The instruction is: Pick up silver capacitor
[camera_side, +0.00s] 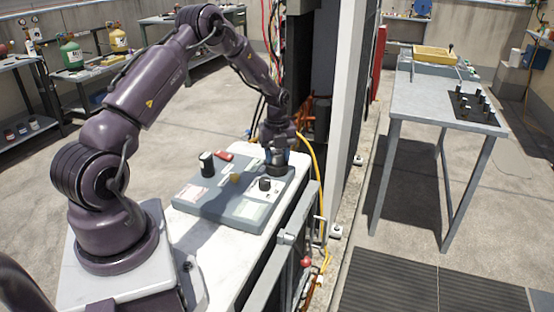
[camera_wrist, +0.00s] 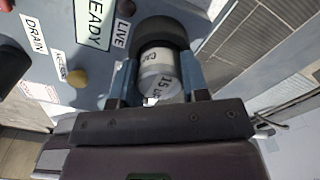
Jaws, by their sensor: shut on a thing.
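The silver capacitor (camera_wrist: 160,74) is a short cylinder with printed text reading "15" on its near end, seen in the wrist view. A thick black round part (camera_wrist: 165,32) surrounds its far side. My gripper (camera_wrist: 163,82) has one blue finger on each side of the silver body and is shut on it. In the side view my gripper (camera_side: 277,160) points down over the far right part of the grey-blue board (camera_side: 213,207). There the capacitor is mostly hidden by the gripper, and I cannot tell whether it touches the board.
On the board stand a dark cylinder (camera_side: 206,163), a red piece (camera_side: 223,156), a tan knob (camera_side: 235,177) and a black knob (camera_side: 265,184). Labels read "READY" and "LIVE". A tall cabinet with cables (camera_side: 322,90) rises close behind my gripper. A separate table (camera_side: 425,100) is at right.

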